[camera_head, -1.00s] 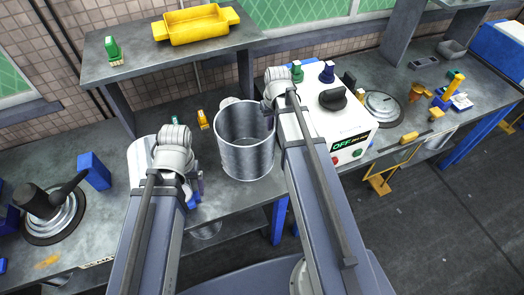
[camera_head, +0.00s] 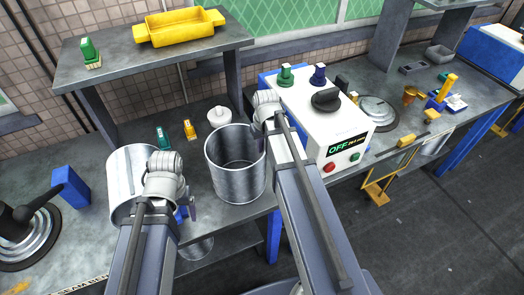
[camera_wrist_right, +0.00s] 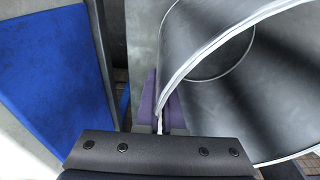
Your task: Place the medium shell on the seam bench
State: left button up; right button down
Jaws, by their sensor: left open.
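The left shell (camera_head: 125,180) is upright and partly hidden by my left arm. My left gripper (camera_head: 188,205) is open and empty beside it.
A white OFF box with knobs (camera_head: 318,130) stands close right of the middle shell. Behind are a white knobbed lid (camera_head: 219,116), a yellow piece (camera_head: 190,130) and a green piece (camera_head: 163,138). A blue block (camera_head: 71,187) and a round crank plate (camera_head: 30,240) are at left.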

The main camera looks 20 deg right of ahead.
jog(key=shift+f, duration=0.15)
jog(key=c, duration=1)
grip_release()
jog(key=shift+c, duration=0.2)
jog(key=r+p, duration=0.4)
jog(key=s+r+p, duration=0.1)
jog(key=r+p, duration=0.7)
jog(key=shift+s+r, duration=0.15)
jog(key=shift+s, duration=0.15)
jog(key=s+a+n, duration=0.1)
jog(key=s+a, duration=0.5)
jog(key=a, duration=0.4)
jog(key=s+a+n+g+h, duration=0.1)
jog(key=s+a+n, duration=0.1)
jog(key=s+a, duration=0.5)
jog(key=a, duration=0.3)
jog(key=shift+s+g, duration=0.3)
